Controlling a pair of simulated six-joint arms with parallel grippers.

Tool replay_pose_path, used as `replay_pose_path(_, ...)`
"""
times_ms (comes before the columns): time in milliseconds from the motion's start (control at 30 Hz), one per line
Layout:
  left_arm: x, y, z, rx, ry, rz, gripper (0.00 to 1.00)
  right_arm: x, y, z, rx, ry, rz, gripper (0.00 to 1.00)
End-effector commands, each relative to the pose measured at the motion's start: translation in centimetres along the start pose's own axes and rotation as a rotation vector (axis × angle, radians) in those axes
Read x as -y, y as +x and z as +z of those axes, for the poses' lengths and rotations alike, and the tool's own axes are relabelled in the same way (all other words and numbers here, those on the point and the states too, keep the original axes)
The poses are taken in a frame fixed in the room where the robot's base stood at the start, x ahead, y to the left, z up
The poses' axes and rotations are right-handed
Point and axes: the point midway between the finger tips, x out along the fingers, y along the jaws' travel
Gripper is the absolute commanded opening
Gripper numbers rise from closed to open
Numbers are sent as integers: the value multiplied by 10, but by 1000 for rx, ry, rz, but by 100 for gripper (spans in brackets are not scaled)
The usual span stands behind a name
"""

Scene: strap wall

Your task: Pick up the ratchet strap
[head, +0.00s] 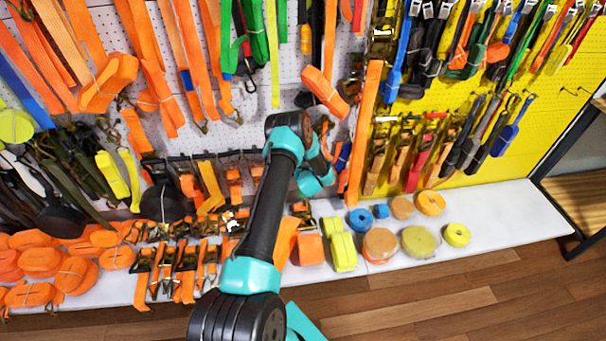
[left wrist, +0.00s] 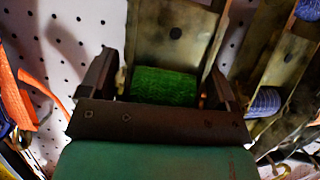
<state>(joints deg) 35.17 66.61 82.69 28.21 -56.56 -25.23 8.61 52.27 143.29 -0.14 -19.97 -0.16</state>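In the left wrist view a metal ratchet (left wrist: 172,35) with a short green strap roll (left wrist: 165,86) fills the middle. My left gripper (left wrist: 163,78) is open, with one dark finger on each side of the green roll. I cannot tell whether the fingers touch the ratchet. In the head view my left arm reaches up from the bottom centre to the wall, and its gripper is hidden behind the arm and wrist. Many ratchet straps hang there, including orange straps (head: 363,130) right of the wrist. My right gripper is not in view.
A white shelf (head: 490,215) runs below the wall, with orange strap bundles (head: 40,260) at left and tape rolls (head: 380,243) near the middle. Its right part is bare. Straps crowd the wall around the arm.

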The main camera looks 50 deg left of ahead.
Motion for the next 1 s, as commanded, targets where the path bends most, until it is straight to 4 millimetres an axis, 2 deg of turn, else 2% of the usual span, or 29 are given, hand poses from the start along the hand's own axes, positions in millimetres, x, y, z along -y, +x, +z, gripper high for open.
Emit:
replay_pose_path(67, 0, 0, 0, 0, 0, 0, 75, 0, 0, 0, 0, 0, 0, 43)
replay_pose_path(633, 0, 0, 0, 0, 0, 0, 21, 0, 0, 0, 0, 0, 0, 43)
replay_pose_path(1000, 0, -1, -6, -5, -1, 0, 20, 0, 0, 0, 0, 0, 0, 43)
